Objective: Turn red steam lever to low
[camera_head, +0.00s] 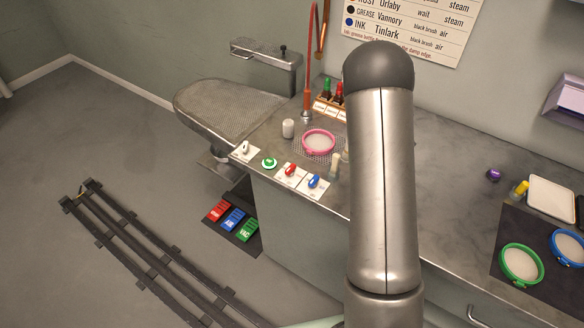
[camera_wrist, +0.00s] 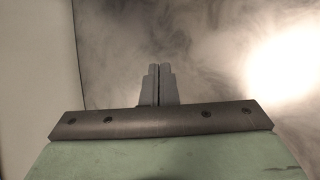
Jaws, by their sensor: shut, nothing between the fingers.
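The red steam lever (camera_head: 290,170) sits on a white plate at the front edge of the counter in the head view. It stands between a green round button (camera_head: 269,162) and a blue lever (camera_head: 315,181). Its exact setting is too small to read. My gripper (camera_wrist: 160,84) shows in the wrist view with its two grey fingers together and nothing between them. Beyond the fingers is only a blurred grey surface with a bright glare. In the head view my arm stands in front of the counter and hides part of it; my gripper does not show there.
A white lever (camera_head: 245,149) is left of the green button. Red, blue and green pedals (camera_head: 233,220) are on the floor. Green (camera_head: 521,264) and blue hoops lie at right.

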